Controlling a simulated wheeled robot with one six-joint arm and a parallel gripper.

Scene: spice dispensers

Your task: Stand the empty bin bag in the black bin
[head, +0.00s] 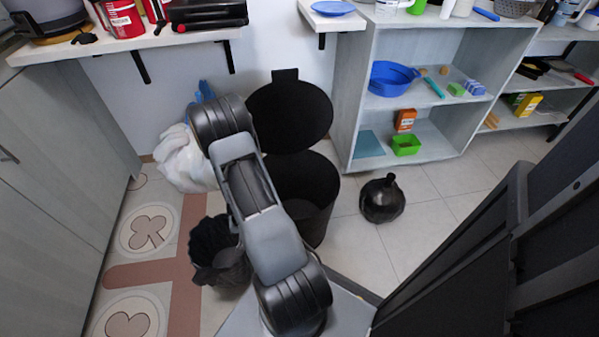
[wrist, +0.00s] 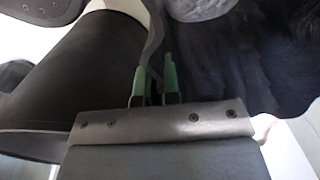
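The black bin (head: 318,190) stands on the floor in the middle of the head view, its round lid (head: 290,112) raised behind it. The empty black bin bag (head: 210,240) is upright with its top open, left of the bin and partly behind my arm. I cannot tell whether it touches the floor. My gripper is hidden behind the arm in the head view. In the wrist view my gripper's green fingertips (wrist: 156,80) are close together on a thin strip at the edge of the bag (wrist: 235,65). The bin's dark wall (wrist: 75,75) is to the left there.
A knotted black bag (head: 383,200) sits on the floor right of the bin. A white bag (head: 185,165) lies to its left, near the wall. Shelves (head: 345,120) stand at the back right, a counter (head: 60,52) is at the back left, and a cabinet (head: 55,170) lines the left.

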